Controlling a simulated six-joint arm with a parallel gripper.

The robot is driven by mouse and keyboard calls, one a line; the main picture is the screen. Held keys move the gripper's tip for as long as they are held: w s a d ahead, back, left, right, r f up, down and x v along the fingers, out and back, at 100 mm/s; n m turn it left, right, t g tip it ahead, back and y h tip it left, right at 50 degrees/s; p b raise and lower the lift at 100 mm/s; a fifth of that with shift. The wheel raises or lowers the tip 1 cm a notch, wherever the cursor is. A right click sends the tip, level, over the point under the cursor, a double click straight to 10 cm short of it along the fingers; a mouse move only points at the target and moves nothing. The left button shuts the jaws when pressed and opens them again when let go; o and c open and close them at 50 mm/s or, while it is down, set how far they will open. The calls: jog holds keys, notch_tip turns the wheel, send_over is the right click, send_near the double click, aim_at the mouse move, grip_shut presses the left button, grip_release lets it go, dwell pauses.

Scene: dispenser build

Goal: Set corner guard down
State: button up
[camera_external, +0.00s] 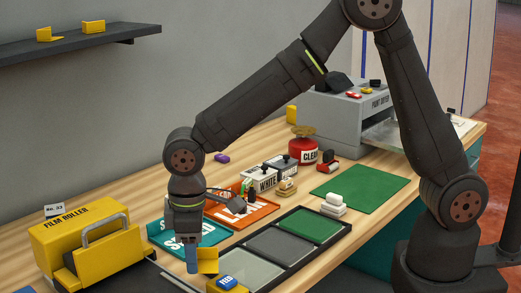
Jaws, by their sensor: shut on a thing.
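A yellow corner guard (208,259) shows just right of my gripper's blue fingertip. My gripper (191,262) points down and is shut on the guard, near the front of the bench. The fingers partly hide the guard's left side. It is close above or at the left end of the black compartment tray (327,260); I cannot tell whether it touches anything. Two similar yellow pieces (93,26) sit on the dark wall shelf.
A yellow film roller (90,235) stands left of my gripper. A blue-and-yellow item (228,284) is close in front. The green mat (350,191) is mostly bare.

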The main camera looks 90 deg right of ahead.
dwell(0.7)
jog(key=s+d+r+m, duration=0.1)
jog(key=s+d+m, duration=0.3)
jog(key=d, duration=1)
jog(key=s+d+m, duration=0.2)
jog(key=s+d, duration=0.4)
jog(key=d, duration=0.8)
jog(key=s+d+r+m, duration=0.1)
jog(key=s+d+m, duration=0.4)
jog(key=s+d, duration=1.1)
jog(key=s+d+r+m, duration=0.15)
jog(key=s+m, duration=0.55)
jog(key=s, duration=2.4)
send_over(361, 182)
notch_tip(361, 182, down, 7)
jog(key=shift+a+r, duration=0.1)
jog(key=shift+a, duration=0.05)
jog(key=shift+f, duration=2.05)
